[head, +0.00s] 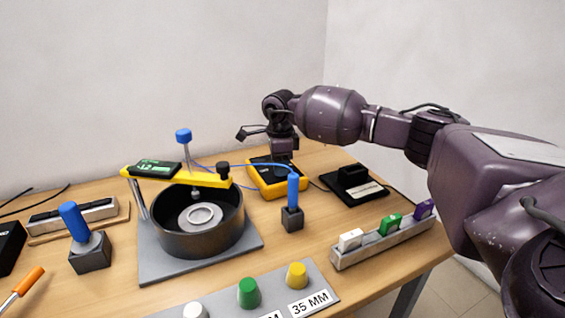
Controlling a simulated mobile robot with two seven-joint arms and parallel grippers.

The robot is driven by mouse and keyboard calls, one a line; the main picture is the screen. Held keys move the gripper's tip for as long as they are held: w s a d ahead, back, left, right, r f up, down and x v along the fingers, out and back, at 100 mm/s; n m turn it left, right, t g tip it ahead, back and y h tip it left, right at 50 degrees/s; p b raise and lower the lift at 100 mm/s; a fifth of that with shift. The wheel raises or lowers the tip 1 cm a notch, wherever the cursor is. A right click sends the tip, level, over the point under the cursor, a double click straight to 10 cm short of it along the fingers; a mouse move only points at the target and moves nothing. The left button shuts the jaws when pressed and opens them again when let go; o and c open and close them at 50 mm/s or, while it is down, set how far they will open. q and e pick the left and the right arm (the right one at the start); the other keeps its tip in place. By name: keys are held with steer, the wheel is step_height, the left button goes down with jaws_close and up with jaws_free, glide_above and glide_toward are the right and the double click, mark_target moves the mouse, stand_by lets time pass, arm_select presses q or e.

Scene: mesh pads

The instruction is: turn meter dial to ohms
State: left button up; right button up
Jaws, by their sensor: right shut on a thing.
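The yellow meter (264,190) lies on the wooden table near its back edge, with a blue lead running from it. My right gripper (282,158) points down over the meter, shut at its dial. The dial and the fingertips are mostly hidden by the gripper itself, so I cannot read which setting the dial is at. A blue-handled probe (293,190) stands upright in a small dark block in front of the meter. My left gripper is not in view.
A dark round pot with a yellow bar gauge (182,175) across it stands left of the meter on a grey plate (160,268). A black pad (342,192) lies right of the meter. A rack (383,245) with coloured blocks is at front right.

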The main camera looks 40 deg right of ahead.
steer(key=shift+r+m+p, duration=0.25)
steer(key=shift+m+p, duration=0.05)
steer(key=shift+m, duration=0.6)
steer(key=m+p, duration=0.1)
steer(key=m, duration=0.2)
steer(key=shift+m, duration=0.3)
steer(key=shift+f+m+p, duration=0.1)
steer(key=shift+m+p, duration=0.5)
steer(key=shift+m, duration=0.9)
steer(key=shift+f, duration=0.1)
steer(key=o, duration=0.9)
